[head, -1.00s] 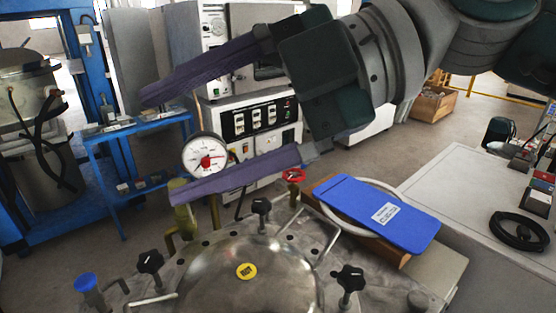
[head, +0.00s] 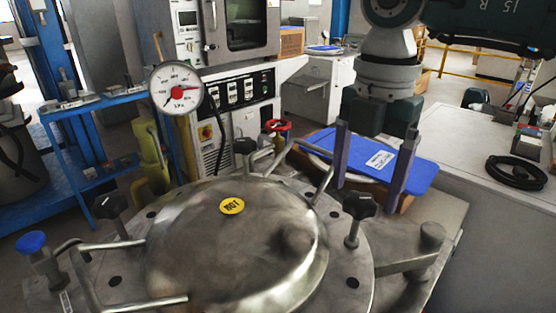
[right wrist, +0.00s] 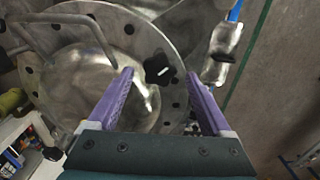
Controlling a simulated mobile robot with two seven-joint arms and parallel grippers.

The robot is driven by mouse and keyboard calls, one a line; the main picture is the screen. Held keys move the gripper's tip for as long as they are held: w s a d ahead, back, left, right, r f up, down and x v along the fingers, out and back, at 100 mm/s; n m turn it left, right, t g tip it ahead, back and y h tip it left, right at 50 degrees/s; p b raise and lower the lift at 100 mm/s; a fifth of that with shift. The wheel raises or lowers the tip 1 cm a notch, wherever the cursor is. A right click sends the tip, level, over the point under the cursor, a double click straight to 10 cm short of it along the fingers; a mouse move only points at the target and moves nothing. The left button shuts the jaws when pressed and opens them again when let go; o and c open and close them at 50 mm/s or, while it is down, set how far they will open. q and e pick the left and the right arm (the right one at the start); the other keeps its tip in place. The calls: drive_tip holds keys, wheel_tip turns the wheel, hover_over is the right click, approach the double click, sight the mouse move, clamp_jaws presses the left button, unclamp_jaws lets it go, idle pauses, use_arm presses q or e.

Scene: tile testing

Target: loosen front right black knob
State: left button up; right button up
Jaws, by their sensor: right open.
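The front right black knob (head: 359,206) stands upright on its bolt at the right rim of the steel vessel's flange (head: 345,262). Its star shape also shows in the right wrist view (right wrist: 158,70). My right gripper (head: 364,194) points down, open and empty, with its purple fingers on either side of the knob. In the right wrist view the knob lies between and beyond the fingertips (right wrist: 160,75). I see no contact between fingers and knob. My left gripper is not in view.
More black knobs stand at the left (head: 109,206) and back (head: 244,146) of the flange. Bent metal handles (head: 318,185) rise near the domed lid (head: 250,255). A pressure gauge (head: 176,88), red valve wheel (head: 277,126) and blue flat item (head: 420,172) stand behind.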

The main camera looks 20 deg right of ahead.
drive_tip(key=shift+f, duration=1)
drive_tip(key=shift+c, duration=0.4)
clamp_jaws()
